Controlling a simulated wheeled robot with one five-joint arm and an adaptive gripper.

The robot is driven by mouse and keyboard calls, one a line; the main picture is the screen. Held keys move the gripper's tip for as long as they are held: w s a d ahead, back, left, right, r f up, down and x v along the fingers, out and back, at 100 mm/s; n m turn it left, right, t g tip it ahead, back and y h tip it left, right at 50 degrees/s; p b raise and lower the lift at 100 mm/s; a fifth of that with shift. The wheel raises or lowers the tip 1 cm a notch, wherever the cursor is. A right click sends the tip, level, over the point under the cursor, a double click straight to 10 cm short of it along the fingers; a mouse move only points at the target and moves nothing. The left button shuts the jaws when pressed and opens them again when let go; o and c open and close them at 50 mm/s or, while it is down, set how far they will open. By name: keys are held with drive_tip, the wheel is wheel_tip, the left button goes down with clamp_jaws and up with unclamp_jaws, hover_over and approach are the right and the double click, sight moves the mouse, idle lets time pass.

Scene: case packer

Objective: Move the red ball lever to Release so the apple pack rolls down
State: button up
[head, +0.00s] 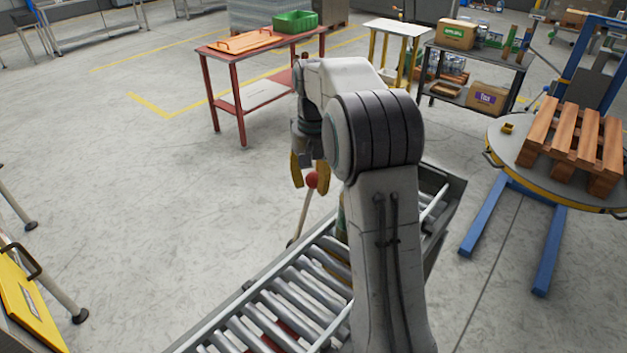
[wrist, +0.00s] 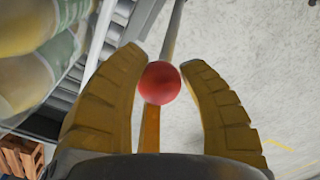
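The red ball (head: 312,180) tops a thin pale lever rod (head: 303,212) beside the roller conveyor in the head view. In the wrist view, the red ball (wrist: 159,82) sits between the two yellow fingers of my gripper (wrist: 160,75), with a gap on each side. My gripper (head: 309,175) points down at the ball in the head view and is open. The apple pack (wrist: 38,55) appears large and blurred at the upper left of the wrist view, beside the rollers. In the head view my arm mostly hides it.
The roller conveyor (head: 288,292) runs from the lower middle to the right behind my arm. A red table (head: 222,53) with a green bin (head: 295,21) stands behind. A turntable with a wooden pallet (head: 573,138) is at right. The floor left of the lever is clear.

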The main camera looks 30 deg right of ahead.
drive_tip(key=o, duration=0.5)
drive_tip(key=shift+s+r, duration=0.1)
drive_tip(key=shift+r, duration=5.85)
